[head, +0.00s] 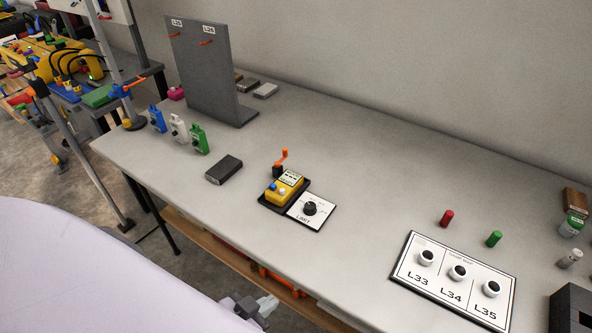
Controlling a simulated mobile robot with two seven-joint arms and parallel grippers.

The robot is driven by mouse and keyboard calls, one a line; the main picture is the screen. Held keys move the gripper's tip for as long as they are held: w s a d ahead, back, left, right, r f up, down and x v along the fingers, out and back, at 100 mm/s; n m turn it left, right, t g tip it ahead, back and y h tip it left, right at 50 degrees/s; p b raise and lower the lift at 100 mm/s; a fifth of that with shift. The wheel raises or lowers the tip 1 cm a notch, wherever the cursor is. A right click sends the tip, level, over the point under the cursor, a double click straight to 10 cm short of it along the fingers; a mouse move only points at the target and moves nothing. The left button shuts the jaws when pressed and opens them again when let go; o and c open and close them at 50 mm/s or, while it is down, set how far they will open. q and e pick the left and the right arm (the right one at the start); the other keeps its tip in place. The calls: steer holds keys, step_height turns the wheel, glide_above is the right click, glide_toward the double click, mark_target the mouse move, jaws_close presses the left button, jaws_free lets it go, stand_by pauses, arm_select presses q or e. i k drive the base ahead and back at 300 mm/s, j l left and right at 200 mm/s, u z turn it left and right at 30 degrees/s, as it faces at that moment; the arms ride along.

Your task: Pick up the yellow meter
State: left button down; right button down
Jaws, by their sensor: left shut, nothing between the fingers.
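The yellow meter (284,188) sits on a dark base near the middle of the table (360,180). It has a pale label face and a blue and a white button. An orange crank-like piece (282,157) stands right behind it. My left gripper (267,306) is low in the head view, in front of the table's front edge and well short of the meter. Its fingers are shut and empty. My right gripper is not in view.
A dial plate (311,209) adjoins the meter's base. A dark box (224,169) and blue, white and green bottles (198,139) stand left, before a grey upright panel (205,75). A board with white round holders (410,277) lies right, with red (447,217) and green (494,239) cylinders behind.

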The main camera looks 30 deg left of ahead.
mark_target(285, 188)
steer(key=k+l+u, duration=0.15)
steer(key=u, duration=0.35)
steer(key=k+u, duration=0.2)
steer(key=u, duration=0.3)
steer(key=i+u, duration=0.35)
